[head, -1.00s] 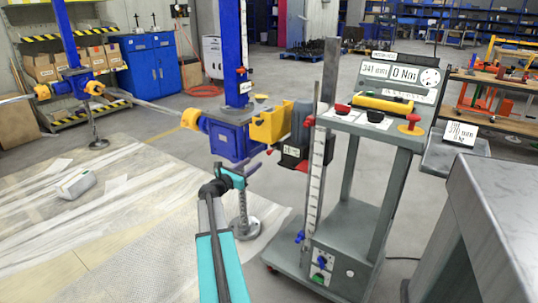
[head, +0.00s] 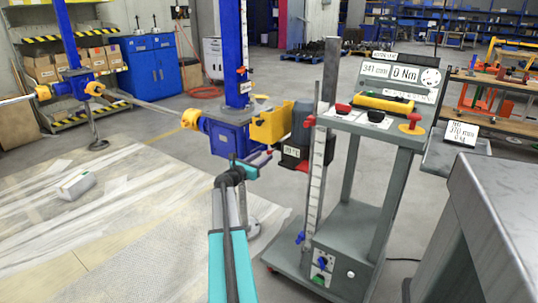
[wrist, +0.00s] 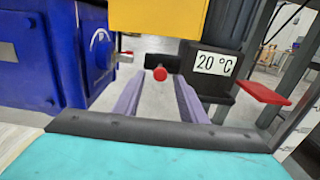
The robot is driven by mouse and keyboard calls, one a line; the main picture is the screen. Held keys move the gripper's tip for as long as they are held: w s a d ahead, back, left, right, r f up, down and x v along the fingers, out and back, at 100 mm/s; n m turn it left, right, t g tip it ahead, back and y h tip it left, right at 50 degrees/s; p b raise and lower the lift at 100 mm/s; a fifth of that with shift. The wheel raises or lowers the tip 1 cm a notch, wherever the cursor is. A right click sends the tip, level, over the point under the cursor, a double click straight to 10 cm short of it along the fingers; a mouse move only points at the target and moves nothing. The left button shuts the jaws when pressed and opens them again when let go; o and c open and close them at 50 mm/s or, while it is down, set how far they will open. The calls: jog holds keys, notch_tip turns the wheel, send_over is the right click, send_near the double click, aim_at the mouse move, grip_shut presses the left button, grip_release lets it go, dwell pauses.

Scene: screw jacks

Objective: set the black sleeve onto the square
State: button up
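A short dark piece (wrist: 149,62) with a round red knob (wrist: 160,74) is ahead in the wrist view, against the black motor unit (wrist: 215,80). It looks like the black sleeve. A pale stub (wrist: 126,57) with a red mark juts from the right face of the blue gearbox (wrist: 40,55), left of the dark piece; it may be the square. The two look apart. My gripper (wrist: 160,103) is open and empty. Its two purple fingers point forward, the red knob between them in the picture. In the head view my gripper (head: 262,164) is just below the gearbox (head: 228,139).
A yellow block (head: 272,125) sits above the gap between gearbox and motor. A grey trolley (head: 345,228) with a vertical scale and displays stands to the right. A grey table (head: 490,215) is at the front right.

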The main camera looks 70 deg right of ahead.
aim_at(268, 153)
jog(key=shift+x, duration=2.95)
grip_shut()
